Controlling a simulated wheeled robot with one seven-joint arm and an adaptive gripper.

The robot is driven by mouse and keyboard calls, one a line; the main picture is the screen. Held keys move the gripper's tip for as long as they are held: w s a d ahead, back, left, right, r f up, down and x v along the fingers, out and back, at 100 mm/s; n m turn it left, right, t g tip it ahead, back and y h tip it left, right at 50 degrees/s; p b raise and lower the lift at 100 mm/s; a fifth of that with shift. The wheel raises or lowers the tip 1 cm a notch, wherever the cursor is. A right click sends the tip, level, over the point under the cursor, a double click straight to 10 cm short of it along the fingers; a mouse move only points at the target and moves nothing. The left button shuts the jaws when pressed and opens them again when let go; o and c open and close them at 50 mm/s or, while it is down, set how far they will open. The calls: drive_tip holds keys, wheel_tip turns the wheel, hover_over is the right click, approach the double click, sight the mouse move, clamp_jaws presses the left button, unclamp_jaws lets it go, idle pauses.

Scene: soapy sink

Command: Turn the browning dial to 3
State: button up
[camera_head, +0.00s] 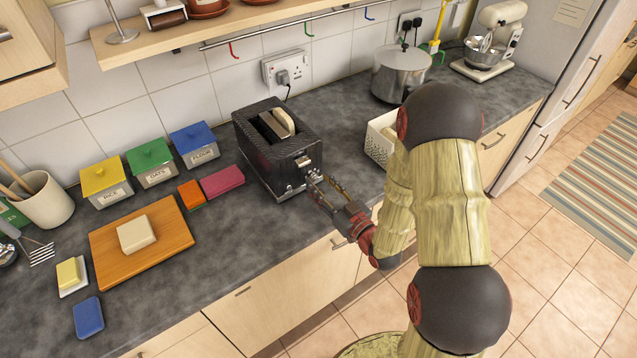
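The black toaster (262,153) stands on the dark worktop, with a pale slice of bread (281,122) showing in its top slots. Its front end faces the lower right and carries a light lever piece (303,161). My gripper (318,184) is low at this front end, with its fingertips at or very close to the toaster's lower front. The browning dial is not clearly visible; the fingers cover that area. I cannot tell whether the fingers touch the dial, what it reads, or how far apart they are.
A white basket (379,141) stands right of the toaster, close to my arm. A steel pot (401,72) is behind it. Pink (222,182) and orange (191,194) blocks lie left of the toaster, beside a wooden board (107,264).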

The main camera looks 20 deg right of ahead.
drive_tip(key=shift+w+a, duration=0.2)
drive_tip(key=shift+w, duration=0.5)
drive_tip(key=c, duration=0.3)
clamp_jaws()
